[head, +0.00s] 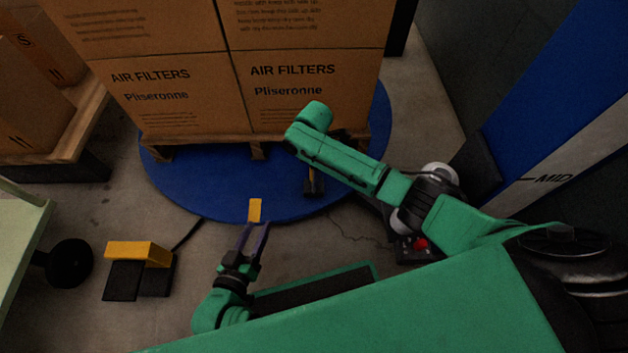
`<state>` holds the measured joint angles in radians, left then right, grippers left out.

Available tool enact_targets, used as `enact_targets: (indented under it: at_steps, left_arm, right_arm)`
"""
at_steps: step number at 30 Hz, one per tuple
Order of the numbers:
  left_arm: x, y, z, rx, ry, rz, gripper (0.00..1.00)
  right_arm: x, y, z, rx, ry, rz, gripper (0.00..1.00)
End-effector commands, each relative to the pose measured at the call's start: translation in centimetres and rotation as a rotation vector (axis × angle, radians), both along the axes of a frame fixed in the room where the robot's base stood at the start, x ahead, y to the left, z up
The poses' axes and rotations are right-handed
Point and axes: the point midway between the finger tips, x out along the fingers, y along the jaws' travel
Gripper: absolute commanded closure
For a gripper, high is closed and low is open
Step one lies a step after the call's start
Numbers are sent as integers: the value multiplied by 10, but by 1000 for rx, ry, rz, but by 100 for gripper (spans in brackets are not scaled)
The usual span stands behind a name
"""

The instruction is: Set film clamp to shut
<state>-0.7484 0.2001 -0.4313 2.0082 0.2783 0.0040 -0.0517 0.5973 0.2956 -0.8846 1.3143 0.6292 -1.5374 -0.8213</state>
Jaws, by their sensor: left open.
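A small upright yellow tab (255,210) stands at the front edge of the blue turntable; it looks like the film clamp's handle, but I cannot tell its setting. My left gripper (255,231) is just in front of it, pointing at it, with its two dark fingers apart and nothing held. Whether the fingertips touch the tab I cannot tell. My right arm reaches in from the right over the turntable. My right gripper (314,184) is mostly hidden behind its own arm; only a dark part shows, and its jaws cannot be made out.
Stacked air filter cartons (190,92) stand on a wooden pallet on the blue turntable (190,190). A blue mast (545,100) marked MID rises at right. A red button (421,243) shows beside my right arm.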

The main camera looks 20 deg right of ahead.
Motion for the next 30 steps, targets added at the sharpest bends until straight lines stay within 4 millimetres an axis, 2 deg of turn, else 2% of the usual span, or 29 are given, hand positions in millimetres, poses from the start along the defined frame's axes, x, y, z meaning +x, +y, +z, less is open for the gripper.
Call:
enact_targets:
  at_steps: [1, 3, 9, 15, 18, 22, 28, 29, 30]
  left_arm:
    - [12, 0, 13, -6, -41, 8, 50]
    - [25, 1, 28, -12, -92, 15, 50]
    - [58, 3, 72, -32, -237, 39, 50]
    - [83, 6, 116, -52, -375, 61, 50]
    - [89, 7, 130, -58, -419, 67, 50]
    - [93, 8, 139, -62, -444, 71, 50]
    - [93, 8, 140, -62, -444, 71, 50]
    - [93, 8, 140, -62, -444, 71, 50]
    - [93, 8, 140, -62, -444, 71, 50]
  right_arm:
    - [1, 0, 1, 1, -4, 0, 38]
    - [1, 0, -2, 1, -4, -1, 38]
    - [1, 0, -11, 1, -2, -1, 38]
    - [1, 0, -19, 1, -3, -1, 38]
    - [1, 0, -21, 1, -3, -1, 38]
    - [1, 0, -22, 1, -3, -1, 38]
    - [1, 0, -22, 1, -3, -1, 38]
    - [1, 0, -22, 1, -3, -1, 46]
    - [1, 0, -22, 1, -3, -2, 61]
